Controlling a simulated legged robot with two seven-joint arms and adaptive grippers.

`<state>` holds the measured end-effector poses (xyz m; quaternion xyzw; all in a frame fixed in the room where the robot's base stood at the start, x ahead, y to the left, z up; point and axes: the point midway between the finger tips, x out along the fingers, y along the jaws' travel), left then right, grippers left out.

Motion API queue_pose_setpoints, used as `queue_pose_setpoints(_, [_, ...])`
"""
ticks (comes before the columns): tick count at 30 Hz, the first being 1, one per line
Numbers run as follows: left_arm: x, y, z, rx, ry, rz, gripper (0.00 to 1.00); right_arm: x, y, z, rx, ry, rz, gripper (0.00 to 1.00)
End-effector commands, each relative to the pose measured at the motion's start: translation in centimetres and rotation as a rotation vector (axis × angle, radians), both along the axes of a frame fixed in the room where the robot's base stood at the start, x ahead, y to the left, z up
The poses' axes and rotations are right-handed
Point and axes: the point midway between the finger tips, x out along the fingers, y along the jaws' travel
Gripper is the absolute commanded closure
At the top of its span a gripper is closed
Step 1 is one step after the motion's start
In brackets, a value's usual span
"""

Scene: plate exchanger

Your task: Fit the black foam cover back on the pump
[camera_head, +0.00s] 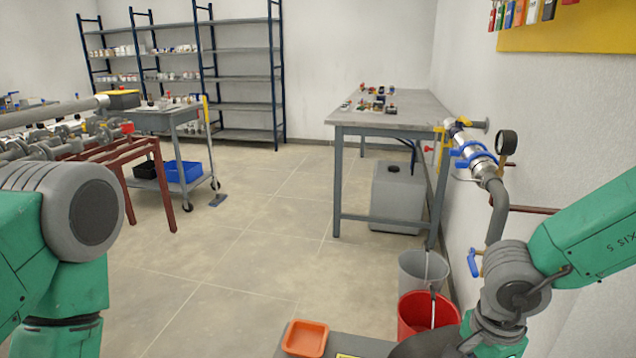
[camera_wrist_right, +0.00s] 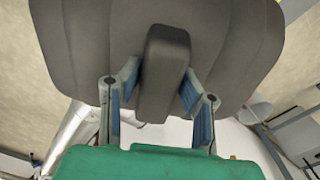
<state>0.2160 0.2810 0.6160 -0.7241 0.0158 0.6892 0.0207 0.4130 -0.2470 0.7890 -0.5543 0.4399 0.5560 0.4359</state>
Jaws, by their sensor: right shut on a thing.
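The black foam cover (camera_wrist_right: 230,45) fills the top of the right wrist view, a large dark grey rounded body with a block-like grip (camera_wrist_right: 165,70) standing out from its middle. My right gripper (camera_wrist_right: 160,80) is shut on this grip, one blue-padded finger on each side. In the head view a dark rounded edge (camera_head: 428,343), likely the same cover, shows at the bottom beside my right wrist. My right fingers are hidden there. My left arm comes in from the left, but its gripper is out of view. I cannot make out the pump in either view.
An orange tray (camera_head: 305,338) sits on a grey surface at the bottom. A red bucket (camera_head: 413,318) and a grey bucket (camera_head: 423,268) stand near the right wall. Pipework with a gauge (camera_head: 506,142) runs along that wall. A workbench (camera_head: 400,118) stands behind; the middle floor is clear.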

Motion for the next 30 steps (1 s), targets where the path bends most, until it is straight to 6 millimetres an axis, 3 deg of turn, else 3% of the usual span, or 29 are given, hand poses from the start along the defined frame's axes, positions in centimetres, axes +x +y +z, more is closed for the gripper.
queue_pose_setpoints(9, [0.0,0.0,0.0,0.0,0.0,0.0,1.0,-1.3,0.9,-0.1,0.006,0.0,0.789,1.0])
queue_pose_setpoints(15, [0.0,0.0,0.0,0.0,0.0,0.0,1.0,-1.8,1.3,-0.1,0.006,-0.002,1.155,1.0])
queue_pose_setpoints(21, [0.0,0.0,0.0,0.0,0.0,0.0,1.0,-2.0,1.5,-0.1,0.006,-0.004,1.319,1.0])
queue_pose_setpoints(30, [0.0,0.0,0.0,0.0,0.0,0.0,1.0,-2.0,1.5,-0.1,0.006,-0.004,1.323,1.0])
